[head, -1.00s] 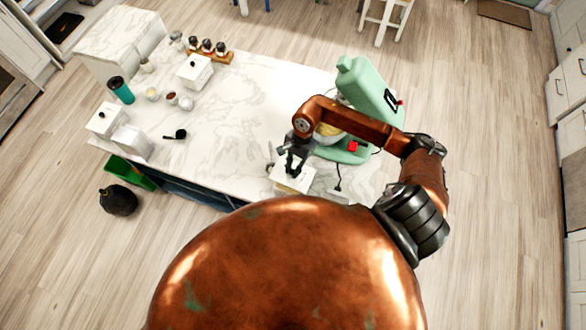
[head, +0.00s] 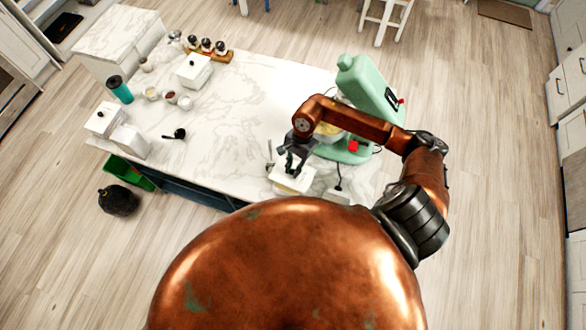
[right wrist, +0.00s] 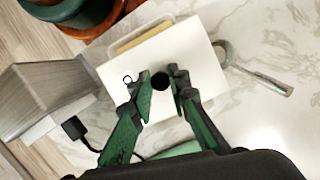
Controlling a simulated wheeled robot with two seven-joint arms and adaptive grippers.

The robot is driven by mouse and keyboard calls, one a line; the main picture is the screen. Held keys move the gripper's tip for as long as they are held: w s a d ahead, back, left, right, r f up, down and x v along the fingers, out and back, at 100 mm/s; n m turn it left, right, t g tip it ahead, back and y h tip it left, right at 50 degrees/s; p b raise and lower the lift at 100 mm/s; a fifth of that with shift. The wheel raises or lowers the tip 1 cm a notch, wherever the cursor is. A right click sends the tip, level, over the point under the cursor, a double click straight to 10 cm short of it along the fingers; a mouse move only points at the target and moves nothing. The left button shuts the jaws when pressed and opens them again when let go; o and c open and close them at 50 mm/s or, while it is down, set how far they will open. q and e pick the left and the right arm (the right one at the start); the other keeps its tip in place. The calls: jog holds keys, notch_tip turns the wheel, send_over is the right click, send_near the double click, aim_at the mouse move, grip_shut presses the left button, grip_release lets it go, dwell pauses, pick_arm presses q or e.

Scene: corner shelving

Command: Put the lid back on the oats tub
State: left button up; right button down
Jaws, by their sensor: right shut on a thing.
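The white square lid (right wrist: 165,72) with a round black knob (right wrist: 160,80) is in my right gripper. The gripper (right wrist: 163,86) is shut on the knob. In the right wrist view the lid covers most of the oats tub (right wrist: 140,28). A strip of beige contents (right wrist: 145,35) and the pale rim show past the lid's far edge, so the lid is not squarely over the tub. I cannot tell whether they touch. In the head view the right gripper (head: 288,160) is above the tub (head: 291,184) near the counter's front edge. My left gripper is not in view.
A metal utensil (right wrist: 255,75) lies right of the tub in the wrist view. A grey box-like thing (right wrist: 40,90) and a black plug (right wrist: 73,128) are on its left. The mint mixer (head: 368,90) stands close to my right arm. The counter's middle (head: 235,120) is clear.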

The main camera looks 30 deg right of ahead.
jog(key=shift+b, duration=0.4)
dwell(0.3)
jog(key=c, duration=1.8)
grip_release()
jog(key=shift+o, duration=0.9)
jog(key=o, duration=0.4)
jog(key=shift+c, duration=0.2)
jog(key=shift+r+p, duration=1.25)
jog(key=shift+r, duration=2.25)
